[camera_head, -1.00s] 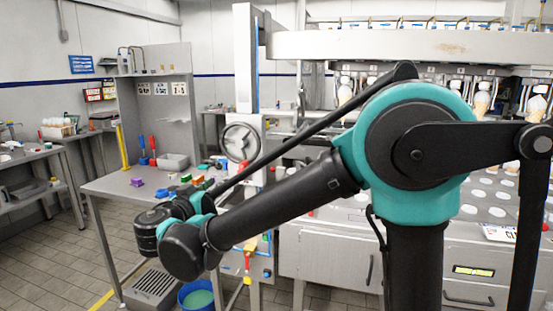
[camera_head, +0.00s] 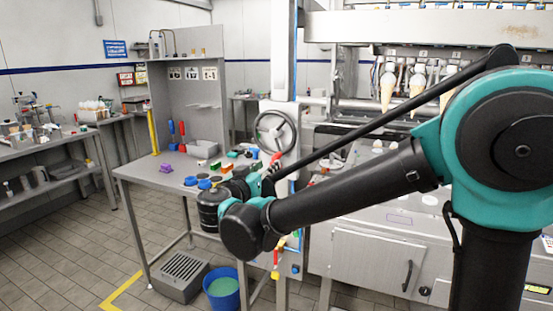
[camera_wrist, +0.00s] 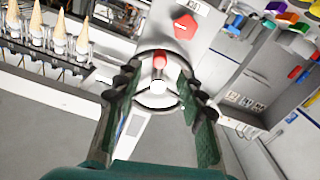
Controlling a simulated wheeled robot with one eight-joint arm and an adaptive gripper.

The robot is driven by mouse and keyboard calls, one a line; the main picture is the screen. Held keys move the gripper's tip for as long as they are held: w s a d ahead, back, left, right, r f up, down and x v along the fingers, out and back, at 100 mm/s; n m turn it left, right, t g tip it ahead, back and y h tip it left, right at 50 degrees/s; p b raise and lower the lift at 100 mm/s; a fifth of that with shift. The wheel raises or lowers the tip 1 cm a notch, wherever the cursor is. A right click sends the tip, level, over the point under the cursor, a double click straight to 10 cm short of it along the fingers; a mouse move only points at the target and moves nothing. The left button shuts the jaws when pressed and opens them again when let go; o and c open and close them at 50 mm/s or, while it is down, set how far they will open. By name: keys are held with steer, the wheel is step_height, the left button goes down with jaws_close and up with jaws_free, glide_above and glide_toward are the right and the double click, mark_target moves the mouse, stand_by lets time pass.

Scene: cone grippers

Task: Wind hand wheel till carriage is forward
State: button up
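The hand wheel (camera_head: 275,132) is a dark ring with spokes on the machine's grey upright, left of the cone row. In the wrist view the hand wheel (camera_wrist: 141,101) lies ahead, between my fingers, with its pale hub near the middle and a red knob (camera_wrist: 160,59) above the hub. My gripper (camera_wrist: 152,82) is open, its two dark green fingers spread on either side of the wheel. I see no clear contact with it. Cones (camera_head: 388,88) hang in holders; which part is the carriage is unclear.
A grey workbench (camera_head: 140,172) with blue, green and orange items stands left of the wheel. A blue bucket (camera_head: 222,290) and a grated step (camera_head: 181,277) are on the floor below. A red hexagonal knob (camera_wrist: 185,25) sits beyond the wheel. The floor at left is open.

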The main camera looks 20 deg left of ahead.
mark_target(274, 159)
steer(key=w, duration=0.8)
steer(key=shift+d, duration=0.35)
steer(key=shift+s, duration=0.1)
jaws_close()
